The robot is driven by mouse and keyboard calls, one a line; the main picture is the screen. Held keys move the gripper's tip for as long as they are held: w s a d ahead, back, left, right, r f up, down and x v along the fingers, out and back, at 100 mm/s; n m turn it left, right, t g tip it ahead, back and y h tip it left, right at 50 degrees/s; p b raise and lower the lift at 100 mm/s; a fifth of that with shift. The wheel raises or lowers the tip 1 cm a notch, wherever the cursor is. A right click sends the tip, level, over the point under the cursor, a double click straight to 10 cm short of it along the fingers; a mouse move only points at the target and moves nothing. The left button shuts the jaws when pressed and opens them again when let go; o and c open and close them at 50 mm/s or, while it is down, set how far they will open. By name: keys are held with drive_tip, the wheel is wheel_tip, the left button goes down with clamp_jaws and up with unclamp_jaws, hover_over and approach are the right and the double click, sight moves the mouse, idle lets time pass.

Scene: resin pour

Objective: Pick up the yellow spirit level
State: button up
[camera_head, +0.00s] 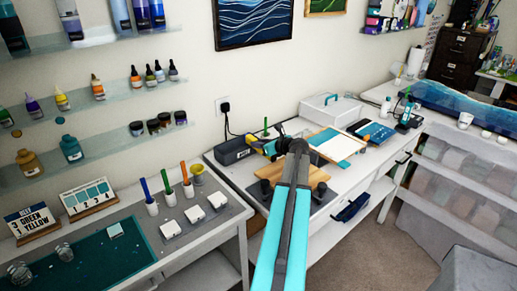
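A small yellow piece (257,142) shows at the left of my arm's end, beside the dark box on the middle bench. It may be part of the yellow spirit level, but it is too small and too covered to be sure. My arm reaches up from the bottom over this bench.
A dark box (232,151) stands left of my arm's end. A wooden board (316,177) lies under the arm. A white case (330,111) and a framed panel (337,145) are to the right. The left bench holds white blocks (194,214) and a green mat (100,258).

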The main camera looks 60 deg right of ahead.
drive_tip(key=shift+r, duration=0.1)
clamp_jaws()
drive_tip(key=shift+r+b, duration=0.6)
drive_tip(key=shift+r, duration=0.65)
drive_tip(key=s+a+b, duration=0.1)
drive_tip(key=s+a, duration=0.2)
drive_tip(key=s+a+r+b, duration=0.1)
drive_tip(key=s+a, duration=0.3)
drive_tip(key=s+a+r+b, duration=0.1)
drive_tip(key=s+a+b, duration=0.1)
drive_tip(key=s+a, duration=0.2)
drive_tip(key=shift+s+a+r, duration=0.1)
drive_tip(key=shift+s+r, duration=0.05)
drive_tip(key=shift+s, duration=0.05)
